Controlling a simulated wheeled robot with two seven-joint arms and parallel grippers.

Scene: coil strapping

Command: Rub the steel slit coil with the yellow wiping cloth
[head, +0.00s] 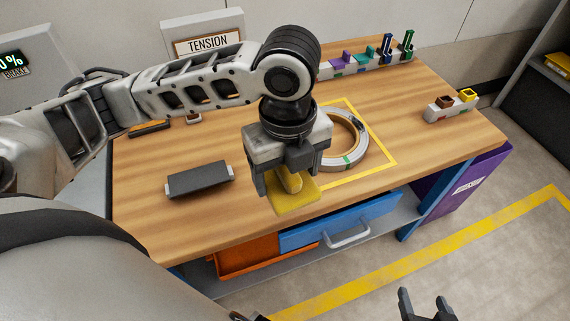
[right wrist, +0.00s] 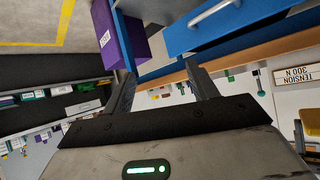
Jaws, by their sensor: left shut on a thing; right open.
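The steel slit coil (head: 357,159) lies flat on the wooden table inside a yellow taped square, with a green mark on its front side. My left gripper (head: 284,184) points down just left of the coil and is shut on the yellow wiping cloth (head: 298,196). The cloth spreads under the fingers at the table's front part, by the front left of the taped square. Whether it touches the table is hard to tell. My left gripper hides the coil's left part. My right gripper (head: 425,306) is open and empty, off the table's front; its fingers also show in the right wrist view (right wrist: 163,90).
A dark grey block (head: 199,180) lies on the table left of the cloth. Coloured holders (head: 366,59) stand along the back edge, and a small rack (head: 450,105) at the right. A blue drawer (head: 340,220) and an orange bin (head: 262,258) are under the tabletop. A purple bin (head: 466,185) stands at the right.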

